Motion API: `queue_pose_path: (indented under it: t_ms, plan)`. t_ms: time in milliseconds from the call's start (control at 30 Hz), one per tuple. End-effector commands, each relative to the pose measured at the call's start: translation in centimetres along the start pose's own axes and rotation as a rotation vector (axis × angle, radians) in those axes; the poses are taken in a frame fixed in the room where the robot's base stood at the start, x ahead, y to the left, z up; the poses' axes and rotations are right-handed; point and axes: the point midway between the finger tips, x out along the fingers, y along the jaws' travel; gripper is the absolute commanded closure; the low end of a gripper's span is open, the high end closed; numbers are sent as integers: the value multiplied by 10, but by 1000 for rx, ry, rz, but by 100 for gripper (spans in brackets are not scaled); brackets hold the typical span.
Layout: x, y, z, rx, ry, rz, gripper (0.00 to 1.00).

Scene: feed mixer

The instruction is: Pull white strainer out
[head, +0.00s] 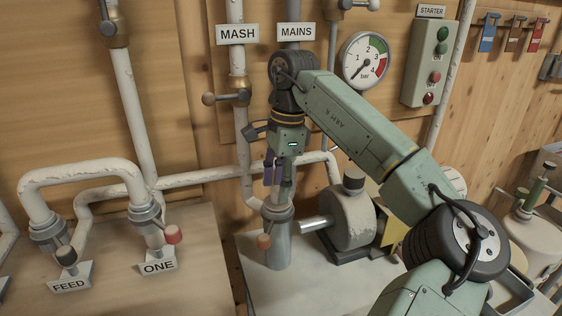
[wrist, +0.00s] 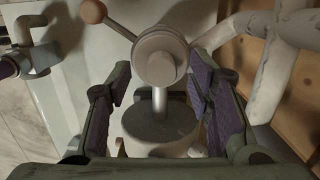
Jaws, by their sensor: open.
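A pale, round-topped fitting (wrist: 160,58) that I take for the white strainer shows between my fingers in the wrist view. In the head view its collar (head: 277,212) sits on a grey upright cylinder at the middle bottom. A side lever with a brown ball (head: 263,241) is beside it. My gripper (head: 279,188) hangs above this collar, pointing down. In the wrist view my gripper (wrist: 160,88) is open, with a purple-padded finger on each side and nothing held. Whether a finger touches the fitting is hard to tell.
White pipes (head: 239,120) run close behind. Similar fittings labelled FEED (head: 69,285) and ONE (head: 158,266) stand left. A gauge (head: 363,59) and starter box (head: 429,63) are on the wall.

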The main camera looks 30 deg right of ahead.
Motion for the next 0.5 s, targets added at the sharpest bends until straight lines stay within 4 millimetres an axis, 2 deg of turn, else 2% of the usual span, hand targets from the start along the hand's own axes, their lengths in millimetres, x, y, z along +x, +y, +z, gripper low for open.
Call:
queue_pose_path:
  t_ms: [200,500]
  plan:
    - [17,0,0,-1,0,0,53]
    - [19,0,0,-1,0,0,53]
